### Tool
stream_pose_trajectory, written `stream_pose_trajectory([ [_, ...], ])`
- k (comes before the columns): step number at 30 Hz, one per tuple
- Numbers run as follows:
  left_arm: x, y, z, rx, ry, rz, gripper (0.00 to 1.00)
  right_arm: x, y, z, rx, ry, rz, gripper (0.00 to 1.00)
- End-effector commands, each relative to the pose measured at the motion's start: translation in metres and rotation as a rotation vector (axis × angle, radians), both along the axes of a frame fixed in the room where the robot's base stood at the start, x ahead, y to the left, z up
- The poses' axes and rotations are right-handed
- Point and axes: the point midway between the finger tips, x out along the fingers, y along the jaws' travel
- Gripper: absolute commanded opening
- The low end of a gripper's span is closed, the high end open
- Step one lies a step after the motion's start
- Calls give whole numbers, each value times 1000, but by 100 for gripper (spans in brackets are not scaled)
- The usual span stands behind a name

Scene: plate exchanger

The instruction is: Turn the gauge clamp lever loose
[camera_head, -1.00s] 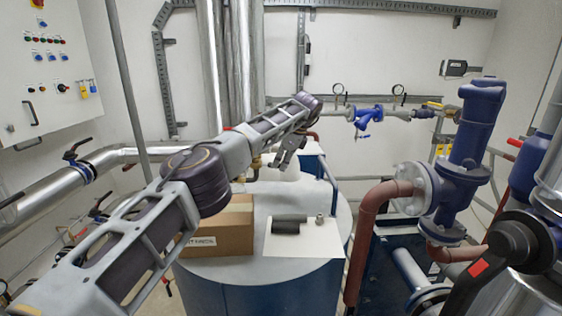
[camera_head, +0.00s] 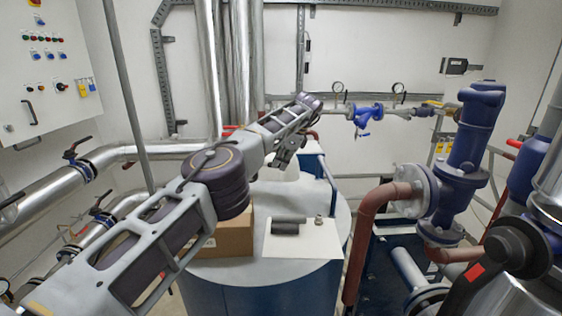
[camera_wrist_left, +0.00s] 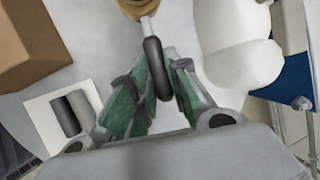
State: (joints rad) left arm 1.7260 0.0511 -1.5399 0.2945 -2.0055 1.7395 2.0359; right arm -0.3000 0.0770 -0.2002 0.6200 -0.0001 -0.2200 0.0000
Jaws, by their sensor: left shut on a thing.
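The gauge clamp lever (camera_wrist_left: 153,62) shows in the left wrist view as a dark rounded handle on a short metal stem. The stem runs up to a brass-coloured fitting (camera_wrist_left: 137,7) at the top edge. My left gripper (camera_wrist_left: 160,82) is shut on the handle, with a green-padded finger on each side. In the head view my left gripper (camera_head: 278,163) is small, above the back of the round tank top, and the lever cannot be made out there.
A cardboard box (camera_head: 233,236) and a white sheet (camera_head: 308,240) with a dark cylinder (camera_head: 287,226) and a small metal part (camera_head: 319,219) sit on the tank top (camera_head: 262,270). In the wrist view, a white rounded body (camera_wrist_left: 235,45) is close right of the gripper.

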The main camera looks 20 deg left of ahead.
Motion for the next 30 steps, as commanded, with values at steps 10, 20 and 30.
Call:
stream_pose_trajectory([
  [10, 0, 1, 1, 2, -1, 12, 0, 0, 1, 2, 1, 0, 0, 40],
  [20, 0, 1, 0, 2, -1, 13, 0, 0, -3, 2, -3, 0, 1, 40],
  [30, 0, 1, 0, 1, 0, 12, 40, 0, -5, 2, -5, 0, 2, 40],
])
